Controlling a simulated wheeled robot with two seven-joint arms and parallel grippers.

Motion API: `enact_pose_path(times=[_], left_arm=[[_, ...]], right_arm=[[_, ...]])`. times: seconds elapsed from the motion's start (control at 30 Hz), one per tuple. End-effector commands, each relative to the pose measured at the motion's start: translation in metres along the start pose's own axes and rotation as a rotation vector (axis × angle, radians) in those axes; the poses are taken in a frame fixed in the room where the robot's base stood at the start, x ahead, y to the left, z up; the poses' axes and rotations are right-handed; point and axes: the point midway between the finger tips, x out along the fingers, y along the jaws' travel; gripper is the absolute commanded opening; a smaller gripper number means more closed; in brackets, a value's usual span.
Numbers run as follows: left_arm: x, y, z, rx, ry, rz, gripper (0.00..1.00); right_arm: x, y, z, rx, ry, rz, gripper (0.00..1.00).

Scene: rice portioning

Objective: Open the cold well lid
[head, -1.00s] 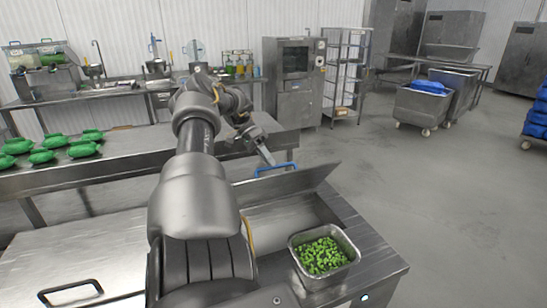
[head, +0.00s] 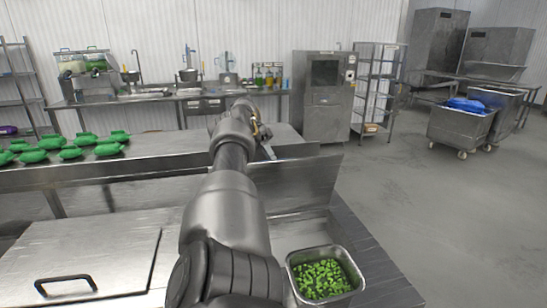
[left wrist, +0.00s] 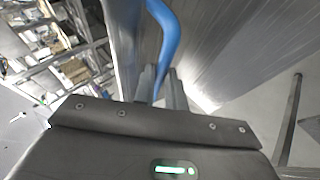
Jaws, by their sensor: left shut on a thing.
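A metal lid (head: 308,185) stands raised, close to upright, at the back of the counter beyond my left arm. The well opening in front of it shows in part, the rest hidden by my arm. My left gripper (head: 268,151) is at the lid's far upper side, mostly hidden by my arm in the head view. In the left wrist view the left gripper (left wrist: 160,86) is shut on the lid's blue handle (left wrist: 169,38). My right gripper is not in view.
A metal pan (head: 291,270) of green pieces sits at the counter's right front. A flat closed lid with a black handle (head: 66,284) lies at left. Several green items (head: 80,148) rest on the table behind. Open floor (head: 440,220) lies to the right.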

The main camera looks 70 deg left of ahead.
Motion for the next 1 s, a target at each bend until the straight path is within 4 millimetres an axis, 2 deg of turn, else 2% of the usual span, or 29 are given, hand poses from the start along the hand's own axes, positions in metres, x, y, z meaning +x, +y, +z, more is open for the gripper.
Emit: enact_pose_path(times=[0.03, 0.2, 0.23, 0.4, 0.83, 1.0], left_arm=[[0.004, -0.007, 0.007, -0.012, 0.001, -0.004, 0.00], [0.002, -0.008, 0.010, -0.015, 0.005, -0.006, 0.00], [0.002, -0.008, 0.011, -0.015, 0.005, -0.006, 0.15], [0.001, -0.007, 0.010, -0.014, 0.006, -0.006, 0.34], [0.001, -0.004, 0.004, -0.007, 0.003, -0.004, 0.34], [-0.008, 0.005, 0.000, -0.005, 0.003, -0.006, 0.34]], right_arm=[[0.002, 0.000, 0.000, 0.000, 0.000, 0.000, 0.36], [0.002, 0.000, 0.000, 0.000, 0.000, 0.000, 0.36], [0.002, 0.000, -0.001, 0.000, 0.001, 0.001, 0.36], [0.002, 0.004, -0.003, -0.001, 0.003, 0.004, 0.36], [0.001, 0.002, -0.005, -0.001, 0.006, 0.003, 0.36], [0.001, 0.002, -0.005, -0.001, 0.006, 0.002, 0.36]])
